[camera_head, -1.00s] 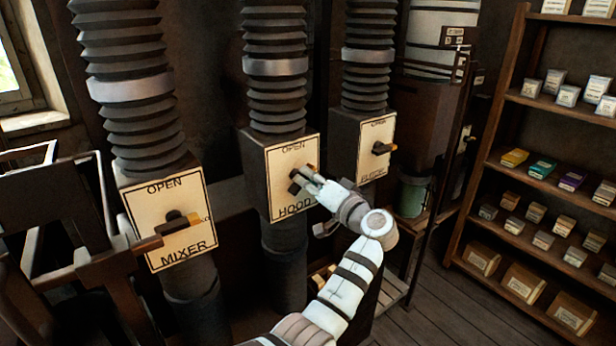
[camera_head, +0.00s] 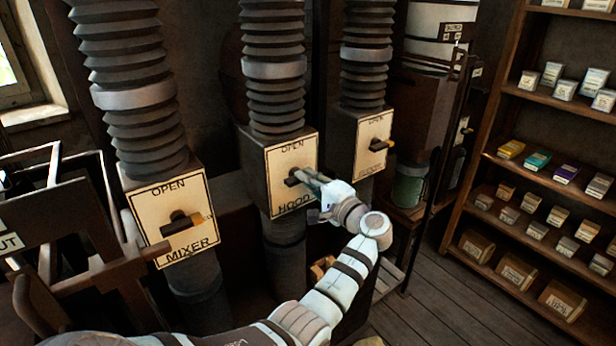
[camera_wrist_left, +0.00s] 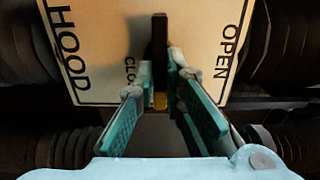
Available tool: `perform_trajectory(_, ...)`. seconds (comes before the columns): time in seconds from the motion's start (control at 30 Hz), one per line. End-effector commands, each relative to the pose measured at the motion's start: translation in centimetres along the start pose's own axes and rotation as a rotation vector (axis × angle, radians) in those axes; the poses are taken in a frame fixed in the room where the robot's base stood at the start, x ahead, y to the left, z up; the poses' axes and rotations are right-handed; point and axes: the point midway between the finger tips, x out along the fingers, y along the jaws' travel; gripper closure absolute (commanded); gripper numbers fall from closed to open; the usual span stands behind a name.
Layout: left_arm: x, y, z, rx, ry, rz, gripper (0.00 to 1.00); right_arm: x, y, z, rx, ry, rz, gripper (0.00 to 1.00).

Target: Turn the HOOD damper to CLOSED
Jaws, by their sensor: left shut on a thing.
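The HOOD damper plate (camera_head: 275,165) is cream, with OPEN at its top and HOOD at its bottom in the head view. Its dark handle (camera_wrist_left: 160,40) has a yellow tip (camera_wrist_left: 160,100). My left gripper (camera_head: 312,180) reaches it from the right, and its fingers mostly hide the handle there. In the left wrist view, the gripper's teal fingers (camera_wrist_left: 162,80) stand on both sides of the handle and are shut on it. The handle lies square to the OPEN–HOOD direction, its tip on the side of the partly hidden CLOSED label (camera_wrist_left: 130,72). My right gripper is not in view.
The MIXER damper (camera_head: 172,245) is at the left, its handle pointing right. A third damper (camera_head: 373,140) is right of HOOD. Ribbed ducts rise above all three. A shelf of small boxes (camera_head: 545,150) stands at the right. Open floor (camera_head: 440,300) lies at lower right.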

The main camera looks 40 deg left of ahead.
Motion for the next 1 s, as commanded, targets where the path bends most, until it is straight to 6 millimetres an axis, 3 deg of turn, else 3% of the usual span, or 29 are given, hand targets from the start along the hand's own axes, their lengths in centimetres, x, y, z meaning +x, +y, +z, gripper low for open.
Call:
perform_trajectory(0.5, 0.02, 0.04, 0.03, 0.026, -0.001, -0.001, 1.0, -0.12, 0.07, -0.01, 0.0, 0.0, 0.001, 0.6)
perform_trajectory(0.53, 0.02, 0.04, 0.03, 0.026, -0.001, -0.001, 0.88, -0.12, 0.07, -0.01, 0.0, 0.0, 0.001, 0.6)
perform_trajectory(0.67, 0.02, 0.03, 0.03, 0.025, -0.001, -0.001, 0.7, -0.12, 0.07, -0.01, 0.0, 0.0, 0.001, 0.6)
perform_trajectory(1.0, -0.6, 0.06, -0.05, 0.023, 0.001, 0.0, 0.7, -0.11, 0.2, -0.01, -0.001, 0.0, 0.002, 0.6)
